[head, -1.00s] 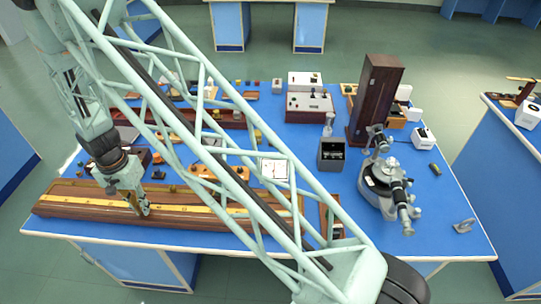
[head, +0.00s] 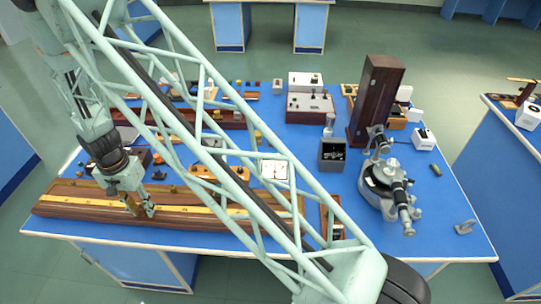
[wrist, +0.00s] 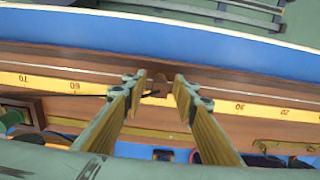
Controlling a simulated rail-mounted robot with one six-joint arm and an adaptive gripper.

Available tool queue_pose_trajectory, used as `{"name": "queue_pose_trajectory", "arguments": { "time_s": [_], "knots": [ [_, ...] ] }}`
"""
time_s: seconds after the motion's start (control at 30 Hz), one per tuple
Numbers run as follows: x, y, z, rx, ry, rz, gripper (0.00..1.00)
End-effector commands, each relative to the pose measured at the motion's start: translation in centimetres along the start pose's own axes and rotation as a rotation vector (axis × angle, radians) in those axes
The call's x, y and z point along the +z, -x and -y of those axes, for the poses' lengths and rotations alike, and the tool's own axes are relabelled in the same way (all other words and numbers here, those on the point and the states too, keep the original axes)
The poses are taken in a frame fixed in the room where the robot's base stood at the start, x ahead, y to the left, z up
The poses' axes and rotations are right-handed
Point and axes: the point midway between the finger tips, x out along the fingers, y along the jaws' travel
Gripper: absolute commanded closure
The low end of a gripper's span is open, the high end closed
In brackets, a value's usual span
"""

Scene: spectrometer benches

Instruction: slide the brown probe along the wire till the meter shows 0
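The long wooden wire board (head: 80,203) with its yellow scale lies along the front left edge of the table. In the wrist view the wire (wrist: 70,68) runs beside the scale (wrist: 45,83). My gripper (head: 142,207) is low over the board, and its two fingers also show in the wrist view (wrist: 155,88). They are spread apart. A small brown piece, seemingly the probe (wrist: 159,79), shows between the fingertips, with a visible gap around it. A white-faced meter (head: 274,170) stands behind the board; its reading is too small to tell.
A wooden box (head: 330,215) lies right of the board. A dark grey box (head: 332,154), a tall brown cabinet (head: 376,100) and a spectrometer (head: 385,185) stand farther right. My lattice arm link hides part of the board and table. The front right table top is mostly clear.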

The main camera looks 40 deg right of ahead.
Motion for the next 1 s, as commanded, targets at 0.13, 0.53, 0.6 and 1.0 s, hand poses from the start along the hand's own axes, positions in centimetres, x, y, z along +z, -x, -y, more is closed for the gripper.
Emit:
{"name": "queue_pose_trajectory", "arguments": {
  "time_s": [0.13, 0.53, 0.6, 1.0],
  "knots": [
    [-0.1, 0.1, 0.1, -0.001, 0.0, -0.001, 0.74],
    [-0.1, 2.2, 0.2, -0.003, 0.0, -0.002, 0.74],
    [-0.1, 2.8, 0.1, -0.004, 0.0, -0.002, 0.74],
    [-0.1, 7.5, 0.1, -0.003, 0.0, -0.002, 0.74]
  ]
}}
